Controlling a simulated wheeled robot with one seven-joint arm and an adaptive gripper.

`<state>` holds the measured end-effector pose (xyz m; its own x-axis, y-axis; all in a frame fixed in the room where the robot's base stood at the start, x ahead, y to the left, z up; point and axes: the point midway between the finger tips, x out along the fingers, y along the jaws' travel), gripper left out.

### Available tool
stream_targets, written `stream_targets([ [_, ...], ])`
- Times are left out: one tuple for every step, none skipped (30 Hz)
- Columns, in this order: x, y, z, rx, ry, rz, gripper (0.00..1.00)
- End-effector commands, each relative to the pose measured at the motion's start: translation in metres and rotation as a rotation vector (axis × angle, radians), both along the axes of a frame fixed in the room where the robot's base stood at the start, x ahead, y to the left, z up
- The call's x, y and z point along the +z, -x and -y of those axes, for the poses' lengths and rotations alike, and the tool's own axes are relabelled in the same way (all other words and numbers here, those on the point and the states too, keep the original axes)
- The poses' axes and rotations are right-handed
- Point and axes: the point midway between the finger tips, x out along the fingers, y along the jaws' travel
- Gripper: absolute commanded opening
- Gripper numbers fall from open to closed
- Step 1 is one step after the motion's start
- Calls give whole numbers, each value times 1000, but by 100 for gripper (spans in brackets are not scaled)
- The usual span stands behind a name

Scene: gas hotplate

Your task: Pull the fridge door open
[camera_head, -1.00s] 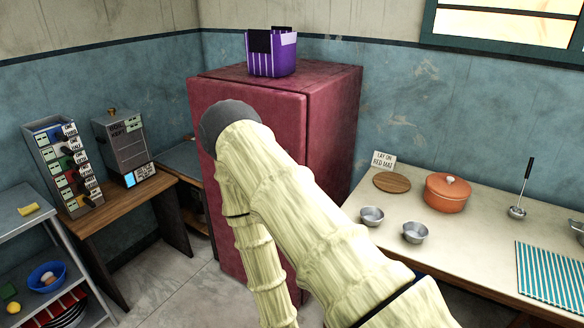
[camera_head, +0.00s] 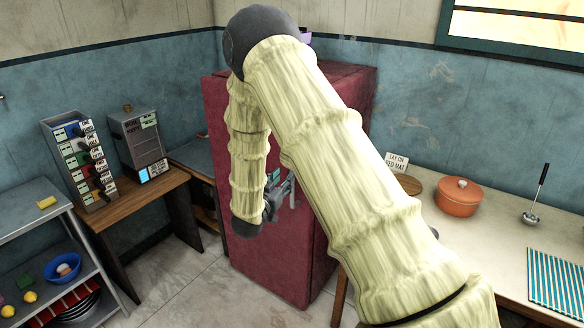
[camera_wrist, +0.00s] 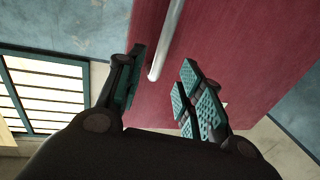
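The dark red fridge (camera_head: 350,100) stands against the back wall, partly hidden behind my arm. Its door (camera_head: 265,270) looks shut. In the wrist view the red door surface (camera_wrist: 240,50) fills the middle, with a pale bar handle (camera_wrist: 166,42) running down it. My gripper (camera_wrist: 164,72) is open, its teal-padded fingers apart on either side of the handle's near end. I see no clear contact between the fingers and the handle. In the head view my gripper (camera_head: 282,188) is in front of the door; the handle is mostly hidden there.
A counter to the right holds an orange pot (camera_head: 458,196), a ladle (camera_head: 535,195) and a striped cloth (camera_head: 556,285). To the left are a wooden table (camera_head: 150,190) with two control boxes and a grey shelf (camera_head: 25,205). Bare floor (camera_head: 200,285) lies before the fridge.

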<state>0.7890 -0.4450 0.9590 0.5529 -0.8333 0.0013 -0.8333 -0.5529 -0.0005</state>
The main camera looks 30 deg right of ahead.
Motion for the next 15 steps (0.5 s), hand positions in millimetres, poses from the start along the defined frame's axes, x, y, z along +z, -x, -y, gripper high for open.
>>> stream_targets([
  [2, -5, 7, -1, -1, 1, 37],
  [2, -8, 11, -1, 0, 0, 37],
  [2, -11, 17, 0, 0, 0, 37],
  [2, -14, 21, -1, 0, 0, 37],
  [2, -16, 26, -1, 0, 0, 37],
  [2, -20, 31, -1, -1, 0, 37],
  [2, -23, 35, 0, -1, 0, 37],
  [1, -26, 38, 1, -1, 1, 37],
  [1, -29, 43, 1, -1, -1, 37],
  [1, -31, 46, 1, -1, -1, 37],
  [1, -33, 49, 1, -1, 0, 37],
  [1, -36, 53, 0, -2, 0, 37],
  [1, -37, 56, 1, -2, 0, 37],
  [1, -39, 58, 1, -1, -1, 37],
  [1, -41, 61, 1, -1, -1, 37],
])
